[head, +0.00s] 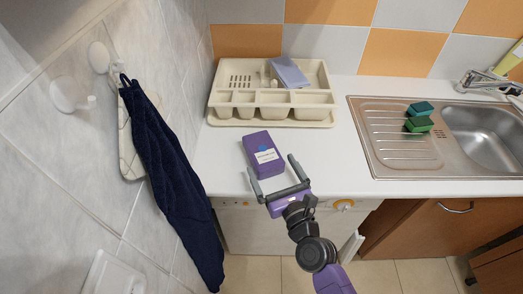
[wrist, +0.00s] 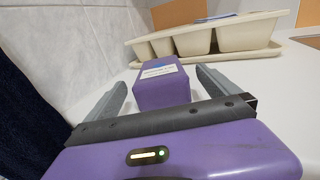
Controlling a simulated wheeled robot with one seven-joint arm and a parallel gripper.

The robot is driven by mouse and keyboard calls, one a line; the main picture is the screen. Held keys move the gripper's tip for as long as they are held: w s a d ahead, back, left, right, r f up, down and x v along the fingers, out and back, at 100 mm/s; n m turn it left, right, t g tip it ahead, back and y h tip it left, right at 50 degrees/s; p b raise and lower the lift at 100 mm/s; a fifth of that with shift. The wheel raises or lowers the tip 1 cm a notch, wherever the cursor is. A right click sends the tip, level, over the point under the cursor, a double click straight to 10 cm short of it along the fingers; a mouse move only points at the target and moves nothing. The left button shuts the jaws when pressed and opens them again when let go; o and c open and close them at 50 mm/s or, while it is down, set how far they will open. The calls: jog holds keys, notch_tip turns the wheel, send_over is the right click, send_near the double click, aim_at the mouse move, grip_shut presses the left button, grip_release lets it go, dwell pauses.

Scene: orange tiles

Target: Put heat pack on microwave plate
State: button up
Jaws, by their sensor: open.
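A purple box (head: 261,152) with a white and blue label lies on the white counter; I cannot tell whether it is the heat pack. My gripper (head: 271,164) is open at its near side, fingers pointing toward it. In the wrist view, the purple box (wrist: 165,85) appears between the two spread grey fingers, with no clear contact. A flat lavender-blue item (head: 290,72) rests on the cream tray (head: 228,122) behind; it may be a pack, but I cannot tell. No microwave plate can be made out.
The cream tray's compartments show behind the box. A steel sink (head: 385,155) with two green sponges (head: 419,124) is at the right. A dark blue cloth (head: 165,165) hangs on the left wall. The counter (head: 325,150) is clear right of the box.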

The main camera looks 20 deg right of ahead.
aim_at(265, 153)
jog(key=w, duration=0.6)
jog(key=shift+a+r, duration=0.1)
jog(key=shift+a, duration=0.15)
jog(key=c, duration=1.7)
jog(key=shift+r, duration=0.1)
jog(key=c, duration=0.3)
